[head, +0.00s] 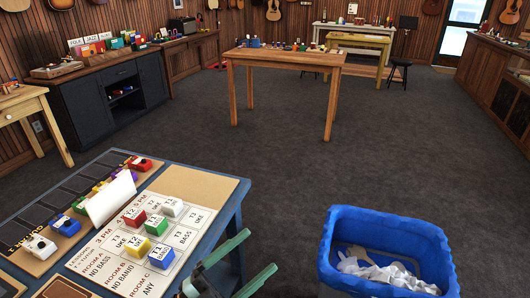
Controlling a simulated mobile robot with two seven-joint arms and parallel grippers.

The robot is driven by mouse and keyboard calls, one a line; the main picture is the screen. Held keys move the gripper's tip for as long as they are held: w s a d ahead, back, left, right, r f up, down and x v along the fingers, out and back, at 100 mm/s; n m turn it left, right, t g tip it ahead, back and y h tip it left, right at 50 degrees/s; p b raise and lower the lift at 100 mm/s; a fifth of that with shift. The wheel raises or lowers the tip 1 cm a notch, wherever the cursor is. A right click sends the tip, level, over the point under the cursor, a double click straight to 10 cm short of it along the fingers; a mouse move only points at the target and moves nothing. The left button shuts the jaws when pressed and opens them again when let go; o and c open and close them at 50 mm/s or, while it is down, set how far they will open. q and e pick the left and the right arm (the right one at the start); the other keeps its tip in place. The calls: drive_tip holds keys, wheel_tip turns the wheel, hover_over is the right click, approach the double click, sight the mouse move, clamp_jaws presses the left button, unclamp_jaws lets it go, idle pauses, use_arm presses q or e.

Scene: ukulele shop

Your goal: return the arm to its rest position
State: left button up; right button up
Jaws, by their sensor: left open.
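My left gripper (261,250) shows at the bottom edge, just right of the front table's corner. Its two green fingers are apart, with nothing visible between them. Most of its arm is out of frame. The front table (215,186) carries a lesson schedule board (118,262) with red, green, yellow, blue and white lettered blocks on it. The gripper is close to the table's right edge; I cannot tell its height over it. My right gripper is not in view.
A blue bin (385,225) with crumpled white paper stands at the lower right. A white folded card (110,199) and small coloured items are on the front table. Beyond, a wooden table (285,57) holds small items. The grey floor (290,160) between is clear.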

use_arm(q)
drive_tip(key=a+f+n+t+y, duration=0.4)
drive_tip(key=a+f+n+y, duration=0.4)
drive_tip(key=f+n+y, duration=0.3)
drive_tip(key=s+a+f+n+g+y, duration=0.2)
drive_tip(key=s+a+f+n+g, duration=0.1)
drive_tip(key=s+f, duration=0.3)
drive_tip(key=s+a+f+n+g+y, duration=0.2)
drive_tip(key=s+f+n, duration=0.3)
drive_tip(key=f, duration=0.6)
drive_tip(key=shift+s+a+g+y+p, duration=0.3)
drive_tip(key=shift+s+a+g, duration=0.2)
drive_tip(key=shift+g, duration=0.4)
